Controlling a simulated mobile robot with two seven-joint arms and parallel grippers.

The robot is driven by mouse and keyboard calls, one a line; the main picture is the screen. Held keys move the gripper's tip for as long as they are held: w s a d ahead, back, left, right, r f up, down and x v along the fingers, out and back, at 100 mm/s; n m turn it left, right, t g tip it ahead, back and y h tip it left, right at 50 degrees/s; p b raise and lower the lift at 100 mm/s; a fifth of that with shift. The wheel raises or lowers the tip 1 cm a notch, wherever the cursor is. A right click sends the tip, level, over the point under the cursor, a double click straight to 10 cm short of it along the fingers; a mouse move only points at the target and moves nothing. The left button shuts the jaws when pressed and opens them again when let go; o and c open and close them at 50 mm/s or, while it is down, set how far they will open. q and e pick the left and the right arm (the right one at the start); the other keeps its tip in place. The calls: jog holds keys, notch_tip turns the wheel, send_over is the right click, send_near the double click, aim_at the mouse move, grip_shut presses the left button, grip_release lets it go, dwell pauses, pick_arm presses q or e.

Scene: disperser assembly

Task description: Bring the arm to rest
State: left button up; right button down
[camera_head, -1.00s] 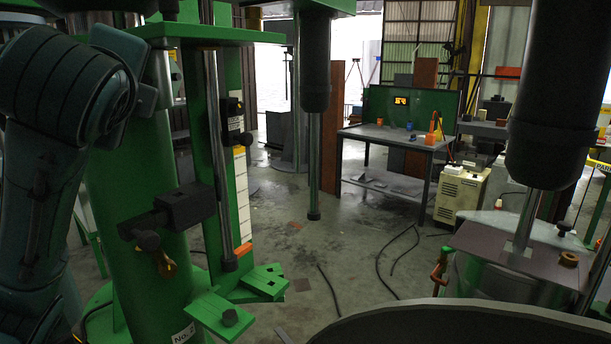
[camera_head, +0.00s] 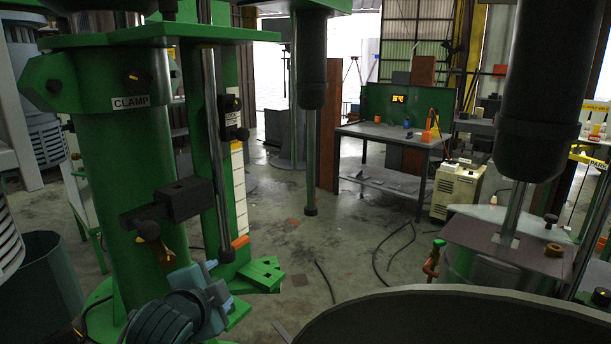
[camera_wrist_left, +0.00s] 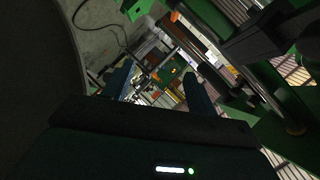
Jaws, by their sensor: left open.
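Part of my left arm (camera_head: 180,312) shows at the bottom left of the head view, low in front of the green column marked CLAMP (camera_head: 118,140). Beyond the fingers lies the far workshop area. My right arm and gripper are in neither view.
A black clamp block (camera_head: 185,200) sticks out from the column. A large round vessel rim (camera_head: 450,300) fills the bottom right. A dark shaft (camera_head: 312,150) hangs in the middle. A workbench (camera_head: 390,135) stands behind. Open floor (camera_head: 340,235) lies between.

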pick_arm(q)
jog(key=s+d+f+n+g+h, duration=0.1)
jog(key=s+f+n, duration=0.1)
jog(key=s+f, duration=0.45)
jog(key=s+d+f+n+g+h, duration=0.1)
jog(key=s+f+n, duration=0.2)
jog(key=f, duration=0.7)
jog(key=s+f+n, duration=0.6)
jog(key=s+f, duration=0.5)
jog(key=s, duration=0.4)
jog(key=shift+a+g, duration=0.4)
jog(key=shift+a, duration=0.05)
jog(key=shift+s+f, duration=0.1)
